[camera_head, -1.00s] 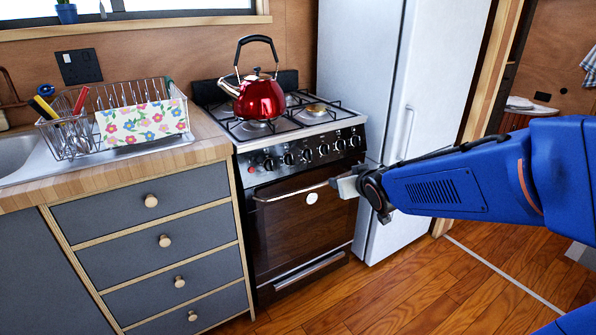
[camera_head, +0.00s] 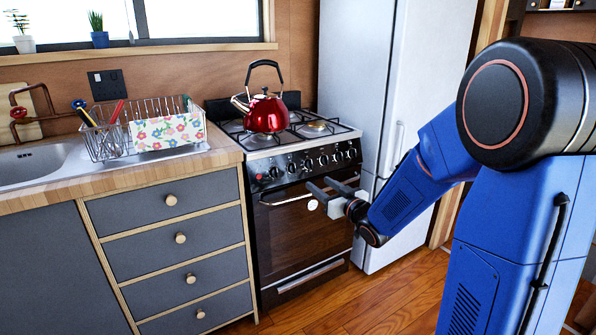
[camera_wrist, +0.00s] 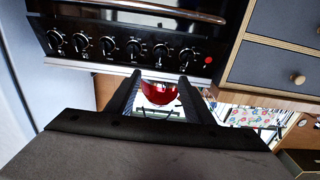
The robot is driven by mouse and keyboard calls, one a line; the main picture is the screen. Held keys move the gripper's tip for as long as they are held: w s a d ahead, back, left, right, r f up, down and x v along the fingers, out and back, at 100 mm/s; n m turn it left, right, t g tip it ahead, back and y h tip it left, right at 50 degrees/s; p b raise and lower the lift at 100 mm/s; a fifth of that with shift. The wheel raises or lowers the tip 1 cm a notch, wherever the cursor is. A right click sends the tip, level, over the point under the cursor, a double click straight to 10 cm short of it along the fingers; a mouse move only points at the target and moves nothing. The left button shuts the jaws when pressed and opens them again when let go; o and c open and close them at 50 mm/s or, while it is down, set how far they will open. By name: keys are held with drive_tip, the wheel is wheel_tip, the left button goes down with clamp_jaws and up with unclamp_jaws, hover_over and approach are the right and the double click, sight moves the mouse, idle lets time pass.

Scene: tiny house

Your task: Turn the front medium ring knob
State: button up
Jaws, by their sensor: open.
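The stove's front panel holds a row of several black knobs (camera_head: 308,162) with pale markings. The row also shows in the wrist view (camera_wrist: 133,47), where the picture is turned so the oven door is at the top. The labels are too small to tell which knob is the front medium ring one. My gripper (camera_head: 321,186) is open and empty, in front of the oven, slightly below the knob row in the head view. In the wrist view its two dark fingers (camera_wrist: 160,79) point toward the panel, and no knob is between them.
A red kettle (camera_head: 267,115) stands on the hob (camera_head: 285,139). The oven door handle (camera_head: 285,200) runs below the knobs. A white fridge (camera_head: 365,75) stands at right, a wooden counter (camera_head: 150,176) with a dish rack (camera_head: 108,143) at left. The floor in front is clear.

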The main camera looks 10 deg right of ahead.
sight(295, 167)
drive_tip(key=x, duration=1.5)
drive_tip(key=shift+w, duration=0.15)
drive_tip(key=shift+c, duration=0.2)
drive_tip(key=c, duration=1)
